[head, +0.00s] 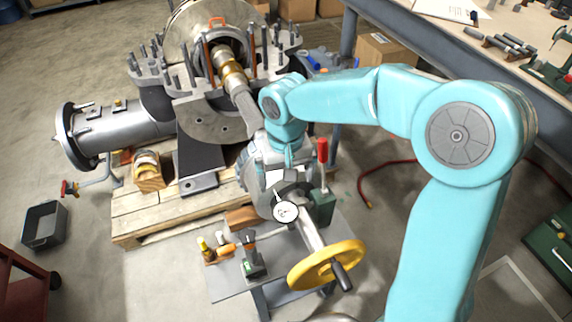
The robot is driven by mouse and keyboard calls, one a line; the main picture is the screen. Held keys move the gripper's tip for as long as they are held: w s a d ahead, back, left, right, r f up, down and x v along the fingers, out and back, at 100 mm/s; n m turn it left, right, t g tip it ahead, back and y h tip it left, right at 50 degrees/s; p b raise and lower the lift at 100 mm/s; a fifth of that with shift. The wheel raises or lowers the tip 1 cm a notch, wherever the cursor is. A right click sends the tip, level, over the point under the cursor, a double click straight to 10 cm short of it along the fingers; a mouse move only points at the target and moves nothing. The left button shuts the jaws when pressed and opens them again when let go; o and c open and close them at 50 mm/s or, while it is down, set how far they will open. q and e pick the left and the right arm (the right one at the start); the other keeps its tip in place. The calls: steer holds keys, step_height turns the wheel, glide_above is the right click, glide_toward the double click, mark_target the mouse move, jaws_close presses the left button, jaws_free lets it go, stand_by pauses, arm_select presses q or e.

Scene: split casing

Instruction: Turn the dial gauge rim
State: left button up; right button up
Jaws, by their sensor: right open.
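The dial gauge (285,212) has a small round white face and dark rim, low in the middle of the head view, above a grey stand. My right arm comes in from the right and bends down over it. My right gripper (287,191) is open just at the upper side of the dial gauge, its fingers close to the rim. Whether they touch the rim I cannot tell. The wrist and fingers hide part of the machinery behind the gauge. My left gripper is not in view.
A yellow handwheel (326,265) stands just below right of the gauge. A red-handled lever (322,152) rises close on the right. The split casing (208,118) with its shaft lies behind, on a wooden pallet (150,218).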

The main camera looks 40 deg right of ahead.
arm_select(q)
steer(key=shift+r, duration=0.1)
arm_select(e)
steer(key=shift+r, duration=1.65)
